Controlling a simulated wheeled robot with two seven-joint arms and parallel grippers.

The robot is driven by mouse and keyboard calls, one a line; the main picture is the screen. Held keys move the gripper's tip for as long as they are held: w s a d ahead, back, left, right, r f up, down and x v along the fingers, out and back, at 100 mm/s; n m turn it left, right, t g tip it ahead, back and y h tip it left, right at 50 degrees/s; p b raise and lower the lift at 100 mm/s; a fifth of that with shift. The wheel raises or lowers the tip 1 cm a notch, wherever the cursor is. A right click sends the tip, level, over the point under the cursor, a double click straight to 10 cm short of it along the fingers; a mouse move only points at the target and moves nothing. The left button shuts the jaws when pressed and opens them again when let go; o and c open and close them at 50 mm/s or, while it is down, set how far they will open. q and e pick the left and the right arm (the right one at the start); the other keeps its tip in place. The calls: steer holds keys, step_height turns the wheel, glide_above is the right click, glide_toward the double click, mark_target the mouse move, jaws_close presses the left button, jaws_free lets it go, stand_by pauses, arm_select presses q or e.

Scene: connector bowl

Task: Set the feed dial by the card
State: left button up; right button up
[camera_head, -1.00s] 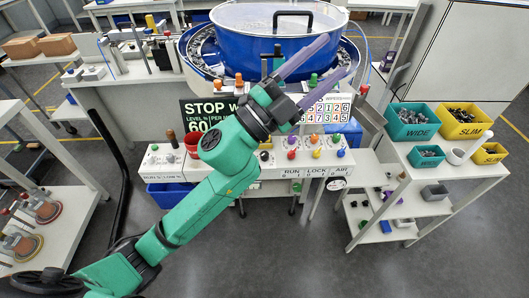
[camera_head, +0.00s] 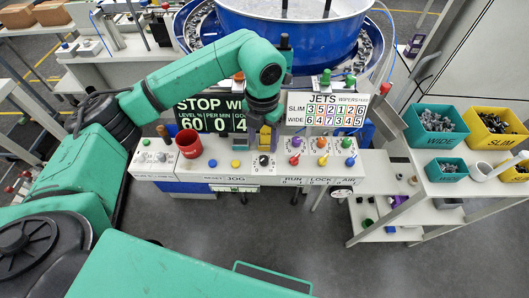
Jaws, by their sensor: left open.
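The control panel (camera_head: 223,169) carries a black dial (camera_head: 264,160) with a pale pointer mark. The label of the feed dial is not readable, so I cannot tell which control it is. The card (camera_head: 325,110) headed JETS and WIPERS stands behind the panel, with SLIM and WIDE rows of coloured numbers. The display (camera_head: 208,118) reads STOP, level 60, per minute 0. My left gripper (camera_head: 265,142) points down just above and behind the black dial; it is open, and its fingers are partly hidden by its own wrist. I cannot tell whether it touches anything. My right gripper is out of view.
Several coloured jet knobs (camera_head: 322,143) stand close to the right of my left gripper. A red cup (camera_head: 189,143) stands on the panel's left part. The blue bowl feeder (camera_head: 300,28) is behind. Bins of connectors (camera_head: 437,130) are on the right-hand bench.

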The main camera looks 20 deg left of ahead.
arm_select(q)
steer(key=p, duration=0.1)
glide_above(264, 158)
steer(key=f, duration=0.3)
steer(key=s+f, duration=0.1)
steer(key=shift+a+f, duration=0.1)
steer(key=shift+f, duration=0.3)
steer(key=f, duration=0.2)
steer(key=w+f+p, duration=0.1)
steer(key=f, duration=0.2)
steer(key=shift+w, duration=0.1)
steer(key=shift+f, duration=0.2)
steer(key=shift+s, duration=0.25)
steer(key=c, duration=0.3)
steer(key=shift+w, duration=0.1)
jaws_close()
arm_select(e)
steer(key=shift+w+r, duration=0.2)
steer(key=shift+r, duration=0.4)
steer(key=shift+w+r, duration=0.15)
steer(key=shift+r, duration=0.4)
